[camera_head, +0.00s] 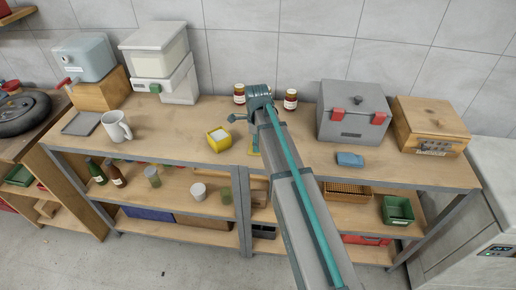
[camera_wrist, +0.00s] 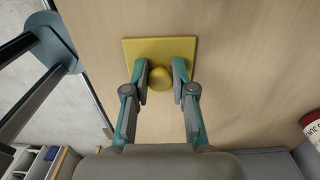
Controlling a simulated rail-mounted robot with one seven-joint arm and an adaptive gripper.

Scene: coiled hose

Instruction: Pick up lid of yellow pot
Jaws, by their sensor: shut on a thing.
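The yellow lid (camera_wrist: 185,46) is a flat square plate with a round knob (camera_wrist: 160,78), seen below my gripper in the wrist view. My gripper (camera_wrist: 160,72) has its fingers on either side of the knob and is shut on it. I cannot tell whether the lid touches the tabletop. The yellow pot (camera_head: 219,144) stands open on the bench, left of the lid and apart from it, with a white inside.
The wooden bench (camera_head: 300,148) holds a white mug (camera_head: 116,126) at left and two jars (camera_head: 290,99) behind my arm. A grey box with red latches (camera_head: 353,112), a blue object (camera_head: 349,159) and a wooden box (camera_head: 432,124) stand at right. The wall is close behind.

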